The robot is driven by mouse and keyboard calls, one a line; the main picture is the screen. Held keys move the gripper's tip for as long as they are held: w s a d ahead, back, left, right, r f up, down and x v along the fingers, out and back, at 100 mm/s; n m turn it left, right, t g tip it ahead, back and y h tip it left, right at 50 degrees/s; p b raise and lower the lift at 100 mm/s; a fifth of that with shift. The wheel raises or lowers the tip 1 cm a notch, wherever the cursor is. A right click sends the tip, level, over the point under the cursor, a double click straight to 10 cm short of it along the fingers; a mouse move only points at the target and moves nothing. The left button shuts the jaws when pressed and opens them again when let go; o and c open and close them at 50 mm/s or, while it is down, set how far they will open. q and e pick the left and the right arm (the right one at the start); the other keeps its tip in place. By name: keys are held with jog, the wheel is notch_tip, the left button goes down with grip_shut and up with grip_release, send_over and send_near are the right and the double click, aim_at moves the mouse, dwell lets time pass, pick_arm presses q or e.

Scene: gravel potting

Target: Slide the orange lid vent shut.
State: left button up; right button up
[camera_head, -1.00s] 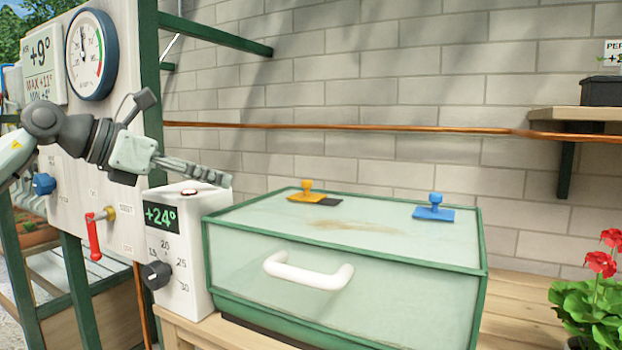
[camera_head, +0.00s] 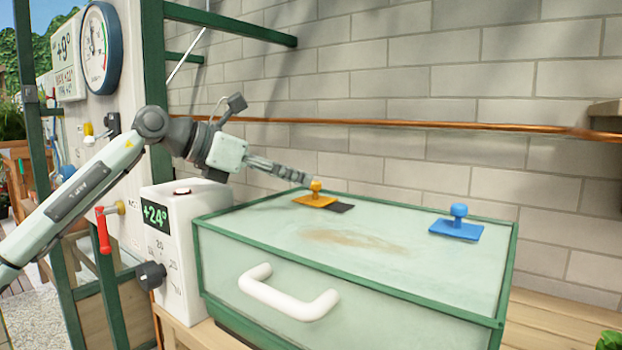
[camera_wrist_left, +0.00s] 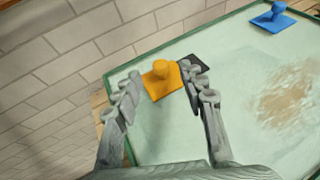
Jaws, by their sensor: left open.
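The orange lid vent (camera_head: 315,197) is a small slide plate with a round knob, on the far left part of the green-framed glass lid (camera_head: 390,235). A dark opening (camera_head: 340,208) shows beside the plate on its right. The orange vent also shows in the left wrist view (camera_wrist_left: 161,78), between the fingers in the picture, with the dark opening (camera_wrist_left: 195,68) partly behind the right finger. My left gripper (camera_head: 306,179) is open, its fingertips at the knob in the head view; I cannot tell whether they touch it. My right gripper is not in view.
A blue vent (camera_head: 457,225) sits on the right part of the lid. A white handle (camera_head: 287,295) sticks out of the box front. A white thermostat box (camera_head: 182,240) stands close left, under my left arm. A copper pipe (camera_head: 420,124) runs along the wall behind.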

aim_at(309, 200)
pick_arm(q)
jog(key=x, duration=0.3)
jog(key=shift+w+d+f, duration=0.15)
jog(key=shift+d, duration=0.1)
jog(key=shift+w+d+f, duration=0.15)
jog(key=shift+d, duration=0.1)
jog(key=c, duration=0.9)
grip_shut()
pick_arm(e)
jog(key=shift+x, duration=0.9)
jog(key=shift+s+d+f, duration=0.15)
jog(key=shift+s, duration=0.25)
